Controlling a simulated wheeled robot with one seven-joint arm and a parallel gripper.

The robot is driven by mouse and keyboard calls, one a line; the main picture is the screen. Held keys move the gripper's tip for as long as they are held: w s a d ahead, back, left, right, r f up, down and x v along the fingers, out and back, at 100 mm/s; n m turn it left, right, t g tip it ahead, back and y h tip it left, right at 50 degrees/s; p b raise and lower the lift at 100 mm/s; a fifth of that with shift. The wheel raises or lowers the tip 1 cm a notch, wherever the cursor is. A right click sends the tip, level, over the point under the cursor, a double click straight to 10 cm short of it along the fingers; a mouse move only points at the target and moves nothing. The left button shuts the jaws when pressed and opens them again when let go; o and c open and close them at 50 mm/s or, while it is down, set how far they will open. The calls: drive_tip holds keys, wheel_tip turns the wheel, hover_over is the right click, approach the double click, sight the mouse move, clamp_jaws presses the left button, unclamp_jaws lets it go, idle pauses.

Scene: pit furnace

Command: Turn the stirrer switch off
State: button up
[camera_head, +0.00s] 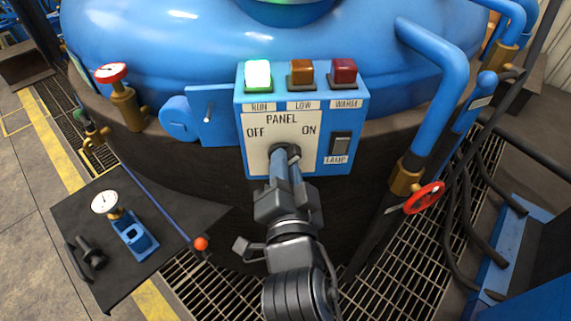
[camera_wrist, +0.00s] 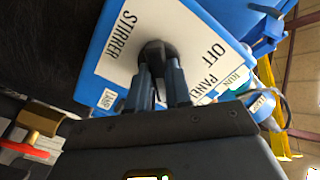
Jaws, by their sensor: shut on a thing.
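The stirrer switch is a dark round knob (camera_head: 284,151) on a blue box with a white panel face (camera_head: 257,122) marked OFF at left and ON at right. In the wrist view the knob (camera_wrist: 155,50) sits between the labels STIRRER and OFF. My gripper (camera_head: 286,160) reaches it from below, and its two fingers (camera_wrist: 160,70) are closed on the knob's sides. The fingers hide part of the knob, and I cannot tell which label it points to. The green RUN lamp (camera_head: 258,75) is lit; the LOW lamp (camera_head: 301,73) and WARM lamp (camera_head: 343,72) look unlit.
A LAMP rocker switch (camera_head: 340,145) is right of the knob. A red valve wheel (camera_head: 424,197) and blue pipe (camera_head: 432,100) stand at right. At left are a gauge (camera_head: 105,203) on a dark plate and a lever with an orange ball (camera_head: 200,243). The blue furnace lid (camera_head: 180,60) is behind.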

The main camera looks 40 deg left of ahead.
drive_tip(key=shift+w+n, duration=0.1)
drive_tip(key=shift+n, duration=0.2)
clamp_jaws()
drive_tip(key=shift+s+a+r+n+p, duration=0.15)
drive_tip(key=shift+n+p, duration=0.7)
drive_tip(key=shift+n, duration=3.45)
drive_tip(key=shift+s+a+n+p, duration=0.1)
drive_tip(key=shift+n+p, duration=0.7)
drive_tip(key=shift+n, duration=3.5)
drive_tip(key=o, duration=0.8)
unclamp_jaws()
drive_tip(key=v, duration=0.7)
drive_tip(key=shift+s+d, duration=0.2)
drive_tip(key=shift+s, duration=0.1)
